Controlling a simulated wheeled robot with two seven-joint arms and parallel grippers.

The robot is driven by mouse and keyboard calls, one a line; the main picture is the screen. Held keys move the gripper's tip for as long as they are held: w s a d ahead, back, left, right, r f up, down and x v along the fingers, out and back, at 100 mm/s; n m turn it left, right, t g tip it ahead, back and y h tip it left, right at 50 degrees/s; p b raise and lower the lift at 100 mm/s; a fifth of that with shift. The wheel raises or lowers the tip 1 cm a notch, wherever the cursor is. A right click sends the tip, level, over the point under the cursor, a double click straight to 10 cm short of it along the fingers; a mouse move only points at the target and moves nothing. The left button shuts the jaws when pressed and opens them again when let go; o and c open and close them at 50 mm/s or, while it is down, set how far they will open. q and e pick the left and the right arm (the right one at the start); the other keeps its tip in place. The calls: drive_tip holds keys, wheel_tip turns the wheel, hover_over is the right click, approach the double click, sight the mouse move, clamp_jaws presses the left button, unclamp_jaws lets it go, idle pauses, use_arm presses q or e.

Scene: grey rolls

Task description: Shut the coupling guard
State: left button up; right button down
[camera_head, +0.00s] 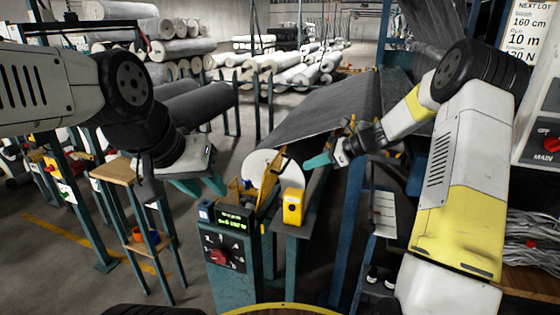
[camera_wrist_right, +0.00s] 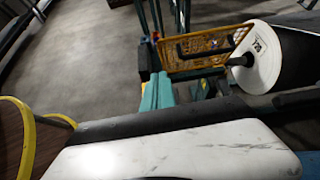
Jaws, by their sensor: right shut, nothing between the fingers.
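The coupling guard (camera_head: 268,188) is a yellow panel beside the white end of the grey roll, seen nearly edge-on in the head view. In the right wrist view the guard (camera_wrist_right: 205,62) is a yellow mesh panel with a dark bar, standing out from the roll's end, so it looks open. My right gripper (camera_head: 318,161) is shut and empty, to the right of the guard in the head view. Its teal fingers (camera_wrist_right: 157,90) point toward the guard's near edge; I cannot tell whether they touch. My left gripper (camera_head: 208,187) looks open and empty, left of the guard.
The grey roll (camera_head: 330,105) extends behind the guard. A control post with a red knob (camera_head: 219,257) stands in front, with a yellow box (camera_head: 293,206) to its right. A wooden-topped stand (camera_head: 113,170) is at left. Floor shows between them.

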approach(267, 173)
drive_tip(key=x, duration=0.4)
drive_tip(key=shift+s+a+f, duration=0.15)
drive_tip(key=shift+s+f, duration=0.05)
drive_tip(key=shift+f, duration=0.3)
drive_tip(key=shift+w+a+r, duration=0.15)
drive_tip(key=shift+w+a, duration=0.05)
drive_tip(key=shift+a, duration=0.35)
